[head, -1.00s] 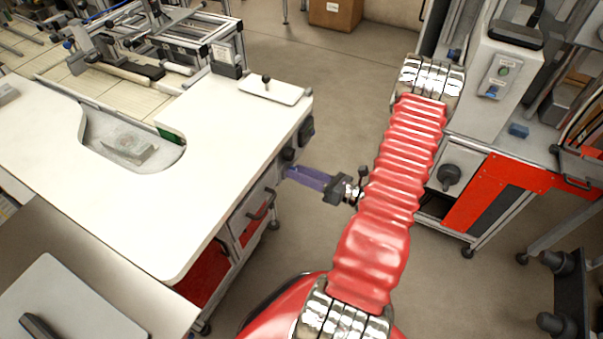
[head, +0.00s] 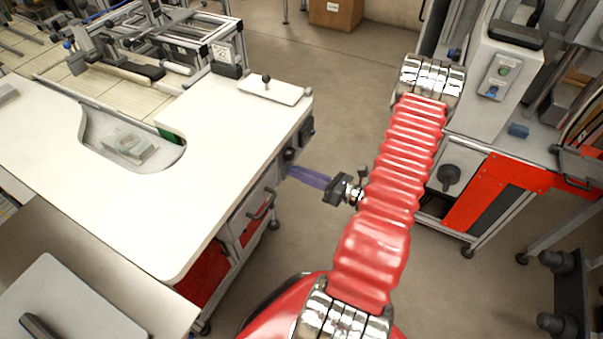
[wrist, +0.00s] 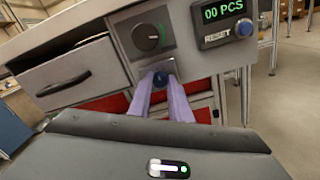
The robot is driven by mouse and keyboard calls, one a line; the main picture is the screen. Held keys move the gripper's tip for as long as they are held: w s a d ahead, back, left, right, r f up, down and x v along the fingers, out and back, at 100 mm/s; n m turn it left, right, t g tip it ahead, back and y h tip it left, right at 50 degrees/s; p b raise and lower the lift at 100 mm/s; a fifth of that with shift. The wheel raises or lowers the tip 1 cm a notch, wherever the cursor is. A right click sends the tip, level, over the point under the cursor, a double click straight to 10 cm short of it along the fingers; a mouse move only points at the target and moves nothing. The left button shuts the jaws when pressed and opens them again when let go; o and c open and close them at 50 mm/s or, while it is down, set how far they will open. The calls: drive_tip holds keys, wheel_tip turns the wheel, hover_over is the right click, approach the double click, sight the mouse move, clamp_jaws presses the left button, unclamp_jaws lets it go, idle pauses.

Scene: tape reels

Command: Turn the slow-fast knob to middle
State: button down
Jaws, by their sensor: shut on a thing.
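In the wrist view, the tips of my gripper's two purple fingers (wrist: 161,80) are closed on a small dark blue knob (wrist: 159,79) on the bench's front panel. Just above it, apart from the fingers, is a larger round dark knob (wrist: 148,37) with a green mark. I cannot read any slow-fast lettering, so which knob bears that name is unclear. In the head view my gripper (head: 291,170) reaches left to the end of the white bench (head: 230,130); the blue knob cannot be made out there.
A counter (wrist: 226,22) reading "00 PCS", with a blue reset button (wrist: 244,29), sits right of the knobs. A drawer with a handle (wrist: 63,82) is to the left. Open floor (head: 345,100) lies between the bench and a red-and-white machine (head: 500,195).

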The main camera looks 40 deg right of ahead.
drive_tip(key=shift+n, duration=1.5)
drive_tip(key=c, duration=1.6)
unclamp_jaws()
drive_tip(key=shift+c, duration=0.2)
drive_tip(key=shift+s, duration=0.15)
drive_tip(key=v, duration=1.3)
drive_tip(key=shift+s, duration=0.3)
